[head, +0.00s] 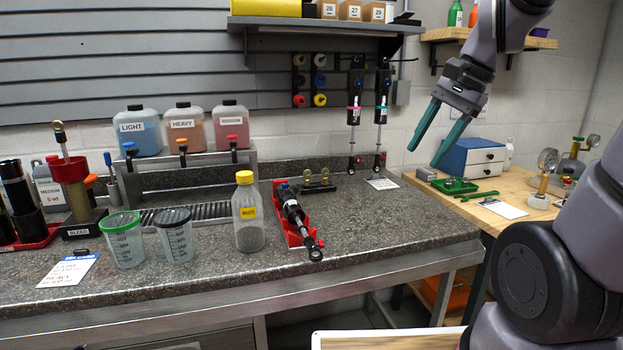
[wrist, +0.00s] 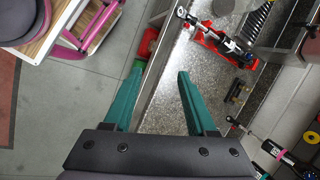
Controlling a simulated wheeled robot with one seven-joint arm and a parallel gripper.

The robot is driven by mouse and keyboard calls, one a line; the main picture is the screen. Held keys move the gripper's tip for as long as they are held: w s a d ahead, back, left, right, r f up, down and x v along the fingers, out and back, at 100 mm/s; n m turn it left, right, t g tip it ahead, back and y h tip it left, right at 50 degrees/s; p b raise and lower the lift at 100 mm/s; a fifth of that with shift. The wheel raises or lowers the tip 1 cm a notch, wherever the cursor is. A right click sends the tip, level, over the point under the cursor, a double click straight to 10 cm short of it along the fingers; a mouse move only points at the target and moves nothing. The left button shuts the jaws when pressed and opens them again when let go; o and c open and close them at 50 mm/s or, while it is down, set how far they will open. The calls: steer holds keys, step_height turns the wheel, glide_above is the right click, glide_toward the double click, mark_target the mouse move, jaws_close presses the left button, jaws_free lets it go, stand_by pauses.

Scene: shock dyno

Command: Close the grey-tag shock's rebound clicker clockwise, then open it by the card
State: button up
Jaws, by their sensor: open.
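Two black shocks hang upright side by side below the grey shelf, the left one (head: 354,115) with a pink band and the right one (head: 382,115) with a pale band. Their red-ringed lower ends reach down to the counter. A third shock (head: 292,208) lies in a red cradle and also shows in the wrist view (wrist: 222,39). I cannot make out a grey tag or a clicker. A small white card (head: 382,183) lies near the hanging shocks. My gripper (head: 424,157) is open and empty, in the air right of the hanging shocks, fingers pointing down-left.
A card with a blue heading (head: 68,270) lies at the counter's left, beside two measuring cups (head: 123,240). A yellow-capped bottle (head: 248,215) stands beside the cradle. A wooden bench (head: 560,195) at right holds a green tray (head: 455,185) and white card (head: 503,208). The counter's right end is mostly clear.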

steer(key=s+d+r+n+t+h, duration=0.2)
steer(key=s+d+r+n+t, duration=0.1)
steer(key=r+n+t, duration=0.25)
steer(key=w+a+f+m+g+y, duration=0.25)
steer(key=w+f+g, duration=0.25)
steer(key=f, duration=0.3)
steer(key=w+a+f+m+g+y, duration=0.1)
steer(key=w+a+f+g+y, duration=0.2)
steer(key=w+f+g, duration=0.3)
steer(key=m+g+y, duration=0.1)
steer(key=m+y, duration=0.8)
steer(key=y, duration=0.1)
glide_toward(323, 244)
steer(key=shift+n, duration=0.3)
steer(key=x, duration=0.7)
steer(key=shift+w+a+f, duration=0.25)
steer(key=shift+w+a, duration=0.05)
steer(key=shift+a, duration=0.2)
jaws_close()
